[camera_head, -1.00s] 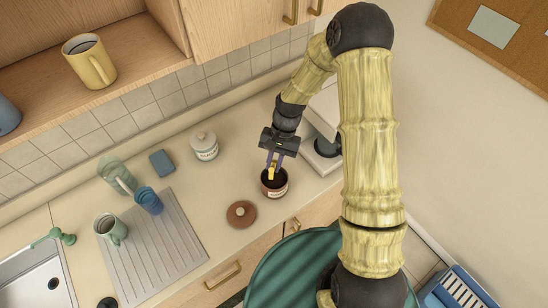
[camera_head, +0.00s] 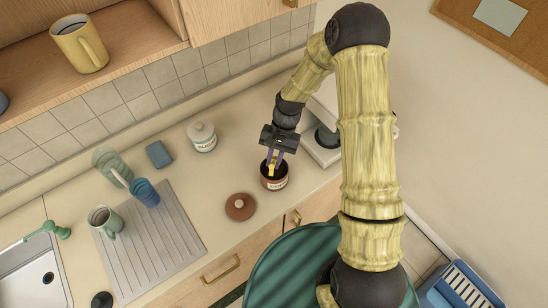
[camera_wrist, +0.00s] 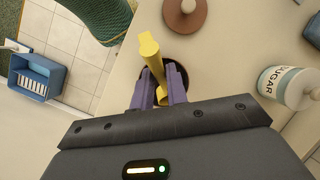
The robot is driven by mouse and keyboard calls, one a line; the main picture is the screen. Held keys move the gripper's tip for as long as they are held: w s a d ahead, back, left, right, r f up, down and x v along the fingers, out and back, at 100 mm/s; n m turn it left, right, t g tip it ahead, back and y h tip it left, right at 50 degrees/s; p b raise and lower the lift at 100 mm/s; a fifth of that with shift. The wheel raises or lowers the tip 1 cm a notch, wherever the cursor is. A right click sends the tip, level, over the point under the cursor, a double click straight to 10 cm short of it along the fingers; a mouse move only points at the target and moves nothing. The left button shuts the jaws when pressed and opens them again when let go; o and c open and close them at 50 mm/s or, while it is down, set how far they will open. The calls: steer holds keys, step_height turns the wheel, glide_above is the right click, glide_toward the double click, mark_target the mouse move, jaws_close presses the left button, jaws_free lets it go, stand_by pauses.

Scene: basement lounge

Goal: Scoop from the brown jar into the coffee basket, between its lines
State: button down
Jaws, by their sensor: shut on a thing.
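The brown jar (camera_head: 274,180), with a pale label, stands open on the counter. My gripper (camera_head: 275,158) is above it, shut on a yellow scoop (camera_head: 271,169) whose lower end is at the jar's mouth. How deep it goes is hard to tell. In the wrist view the scoop (camera_wrist: 150,55) sticks out between the purple fingers (camera_wrist: 160,88), in front of the jar's dark opening (camera_wrist: 184,76). A grey-white appliance (camera_head: 318,153) with a dark round part stands to the right, partly behind my arm. I cannot make out the coffee basket or its lines.
The jar's brown lid (camera_head: 240,207) lies in front left of the jar. A white sugar jar (camera_head: 203,138) stands at the back. A blue sponge-like block (camera_head: 159,154), several cups and a drainer (camera_head: 160,255) are farther left. The counter between is clear.

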mark_target(272, 173)
steer(key=shift+s+f+t+b, duration=0.2)
steer(key=shift+f+t+b, duration=0.4)
steer(key=shift+f+b, duration=1)
steer(key=shift+s+f+t+b, duration=0.1)
steer(key=shift+s+t+b, duration=0.15)
steer(key=shift+b, duration=0.25)
steer(key=shift+s+a+r+n+t+h+b, duration=0.2)
steer(key=shift+s+r+t+h+b, duration=0.1)
steer(key=shift+s+r+t+b, duration=1)
steer(key=shift+s+a+r+n+t+h+b, duration=0.25)
steer(key=shift+s+r+t+b, duration=0.65)
steer(key=shift+t+b, duration=0.7)
steer(key=shift+d, duration=0.1)
